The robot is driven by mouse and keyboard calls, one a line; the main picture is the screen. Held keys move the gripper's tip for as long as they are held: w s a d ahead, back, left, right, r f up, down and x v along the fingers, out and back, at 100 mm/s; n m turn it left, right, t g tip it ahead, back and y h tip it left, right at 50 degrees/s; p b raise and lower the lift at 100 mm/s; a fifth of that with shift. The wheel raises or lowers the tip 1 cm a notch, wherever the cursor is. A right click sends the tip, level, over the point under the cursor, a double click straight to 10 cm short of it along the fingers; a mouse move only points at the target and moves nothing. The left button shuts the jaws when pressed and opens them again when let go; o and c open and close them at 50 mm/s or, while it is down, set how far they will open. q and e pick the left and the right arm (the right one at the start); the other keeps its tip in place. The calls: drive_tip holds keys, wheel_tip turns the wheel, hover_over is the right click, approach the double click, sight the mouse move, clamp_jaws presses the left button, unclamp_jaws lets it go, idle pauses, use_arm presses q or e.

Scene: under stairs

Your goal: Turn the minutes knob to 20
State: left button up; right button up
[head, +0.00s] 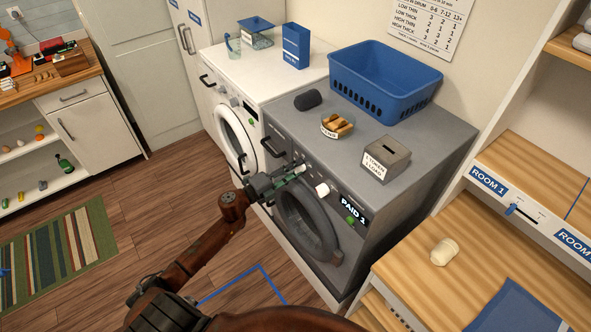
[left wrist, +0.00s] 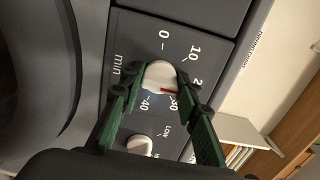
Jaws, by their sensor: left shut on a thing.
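The minutes knob (left wrist: 160,75) is white and sits on a dark dial panel (left wrist: 125,50) marked "min", with 0, 10, a partly covered 20, 30 and 40 around it. A red mark on the knob lies close to the 30. My left gripper (left wrist: 158,84) has its green fingers shut on either side of the knob. In the head view my left gripper (head: 287,178) is at the front panel of the grey machine (head: 352,175), where its fingers partly cover the knob. My right gripper is out of view.
A second white knob (head: 322,190) is beside the gripper; in the wrist view it has a "LOW" label near it. A blue basket (head: 385,80), a bowl (head: 337,127) and a grey box (head: 386,160) stand on the machine. A white machine (head: 232,105) adjoins it. Open floor lies left.

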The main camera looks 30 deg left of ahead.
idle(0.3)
use_arm(q)
drive_tip(key=o, duration=1.2)
drive_tip(key=shift+s, duration=0.1)
drive_tip(key=v, duration=1.2)
